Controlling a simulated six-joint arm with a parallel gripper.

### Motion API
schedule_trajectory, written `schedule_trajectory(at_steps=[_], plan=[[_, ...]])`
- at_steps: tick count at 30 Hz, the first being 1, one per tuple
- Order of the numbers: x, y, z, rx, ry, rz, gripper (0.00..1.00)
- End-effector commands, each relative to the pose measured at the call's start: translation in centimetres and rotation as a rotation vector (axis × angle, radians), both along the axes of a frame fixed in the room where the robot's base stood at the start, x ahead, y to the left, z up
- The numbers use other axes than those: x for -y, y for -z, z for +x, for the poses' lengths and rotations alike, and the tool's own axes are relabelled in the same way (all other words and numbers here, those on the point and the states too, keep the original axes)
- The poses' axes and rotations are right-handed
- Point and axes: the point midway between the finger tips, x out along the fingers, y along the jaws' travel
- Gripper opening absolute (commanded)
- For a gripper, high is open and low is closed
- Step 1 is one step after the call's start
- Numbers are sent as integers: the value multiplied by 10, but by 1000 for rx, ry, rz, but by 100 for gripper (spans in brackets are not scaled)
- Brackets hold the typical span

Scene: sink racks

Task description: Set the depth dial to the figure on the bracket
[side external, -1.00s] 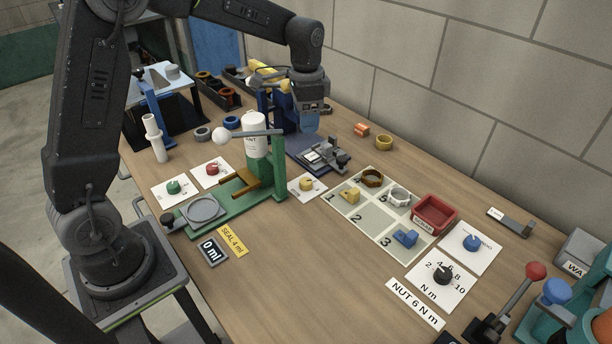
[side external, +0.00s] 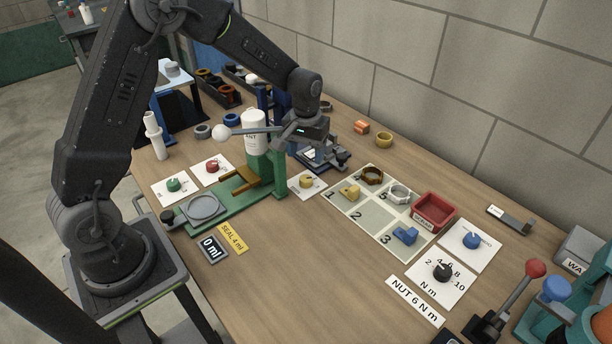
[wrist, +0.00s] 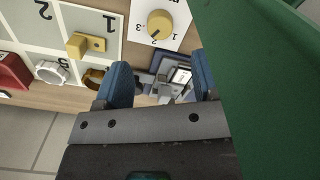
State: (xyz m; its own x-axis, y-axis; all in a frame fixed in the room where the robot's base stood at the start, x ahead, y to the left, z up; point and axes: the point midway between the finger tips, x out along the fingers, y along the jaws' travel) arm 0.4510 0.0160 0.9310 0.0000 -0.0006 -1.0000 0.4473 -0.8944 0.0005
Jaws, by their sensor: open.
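A yellow dial (side external: 307,181) sits on a white card just right of the green stand. In the wrist view the yellow dial (wrist: 160,24) is at the top, with a dark mark toward its lower left and small upside-down figures below it. I cannot tell surely which figure the mark meets. My gripper (wrist: 160,78) is open and empty, its two blue fingers apart below the dial in the wrist view. In the side view it is above and behind the dial. I cannot tell which part is the bracket, and I read no figure on one.
A green stand (side external: 280,172) rises close beside my gripper and fills the right of the wrist view. A blue-based fixture (side external: 322,155) lies behind the dial. A numbered mat (side external: 374,215) with parts and a red tray (side external: 434,208) lie right. The front-middle table is clear.

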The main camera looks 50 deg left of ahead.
Motion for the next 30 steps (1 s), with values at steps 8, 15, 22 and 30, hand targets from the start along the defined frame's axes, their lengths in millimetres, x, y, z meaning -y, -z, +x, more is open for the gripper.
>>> schedule_trajectory(at_steps=[8,15,22,30], plan=[[0,55,0,-2,1,-1,63],[0,78,0,1,1,0,63],[0,81,1,3,1,-1,63],[0,81,1,2,1,0,48]])
